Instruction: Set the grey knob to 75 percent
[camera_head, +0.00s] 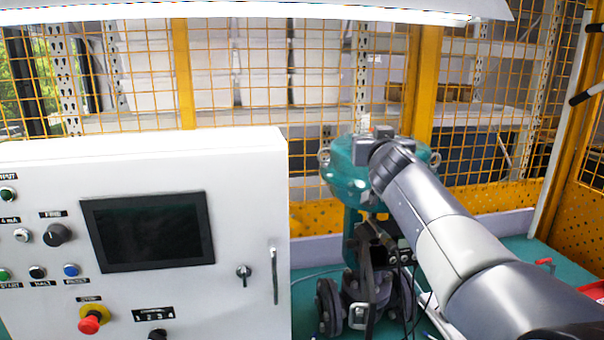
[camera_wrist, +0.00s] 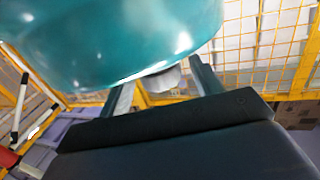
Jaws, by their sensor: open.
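A dark grey round knob (camera_head: 57,235) sits on the white panel's left side, under a small label that looks like FINE. Its setting is too small to read. My gripper (camera_wrist: 166,84) is open and far to the right of this knob, at the top of the teal valve housing (camera_head: 347,181). In the wrist view the housing's rounded teal underside (camera_wrist: 110,45) fills the top, in front of the fingertips. A small grey rounded piece (camera_wrist: 165,79) shows between the fingers; I cannot tell whether they touch it. My arm hides part of the housing in the head view.
The white control cabinet (camera_head: 240,170) carries a dark screen (camera_head: 148,232), a red stop button (camera_head: 91,321), several small buttons and a key switch (camera_head: 243,272). Valve piping (camera_head: 330,305) stands below the housing. Yellow mesh fencing (camera_head: 182,75) closes the back.

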